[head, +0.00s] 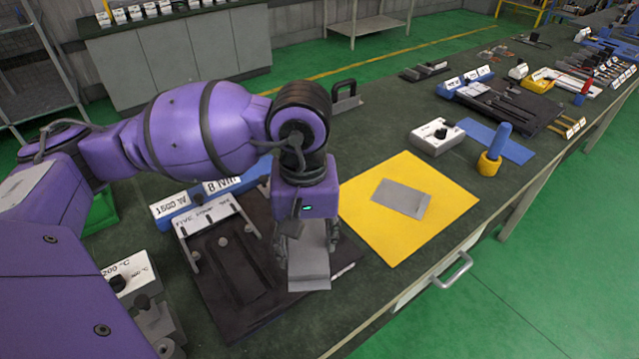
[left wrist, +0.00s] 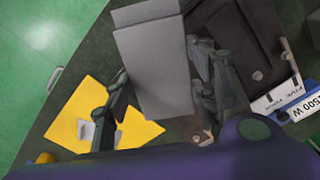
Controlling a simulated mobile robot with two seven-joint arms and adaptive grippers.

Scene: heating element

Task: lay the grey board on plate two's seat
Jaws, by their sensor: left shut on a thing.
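My left gripper (head: 308,246) is shut on a grey board (head: 309,270), which hangs below the fingers over the right part of a dark plate. In the left wrist view the grey board (left wrist: 155,70) sits between the two fingers. The dark plate (head: 205,262) has a long recessed seat (head: 238,276) and a white label strip reading "FIVE" and more small text. It also shows in the left wrist view (left wrist: 238,40). I cannot read "two" on any plate. The board seems above the plate, but the gap is hard to judge. My right gripper is out of view.
A yellow mat (head: 360,215) with a flat grey piece (head: 401,198) lies to the right. A white box with a black knob (head: 437,136), a blue mat (head: 512,149) and a blue-and-yellow post (head: 494,150) stand beyond. Blue label blocks (head: 250,176) sit behind the dark plate.

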